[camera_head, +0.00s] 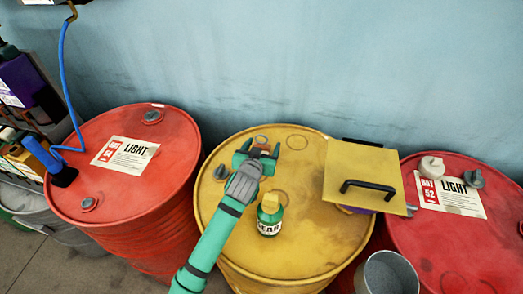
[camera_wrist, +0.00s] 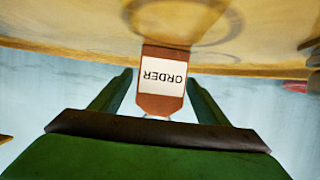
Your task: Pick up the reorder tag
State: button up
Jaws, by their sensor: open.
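The reorder tag (camera_wrist: 162,103) shows in the wrist view as a brown tag with a white label. Its visible print reads "ORDER", upside down in the picture. It lies between the two fingers of my open gripper (camera_wrist: 159,82), with a gap visible on each side near its lower end. The yellow drum top is behind it. In the head view my gripper (camera_head: 257,152) is over the back part of the yellow drum (camera_head: 330,235). I cannot make out the tag clearly there.
A green bottle with a yellow cap (camera_head: 269,217) stands on the yellow drum beside my arm. A yellow panel with a black handle (camera_head: 362,165) is to the right. Red drums (camera_head: 178,150) (camera_head: 440,235) flank it; a metal bucket (camera_head: 388,275) is in front.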

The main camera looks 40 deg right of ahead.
jog(key=shift+x, duration=0.95)
jog(key=c, duration=1.1)
jog(key=shift+r, duration=0.1)
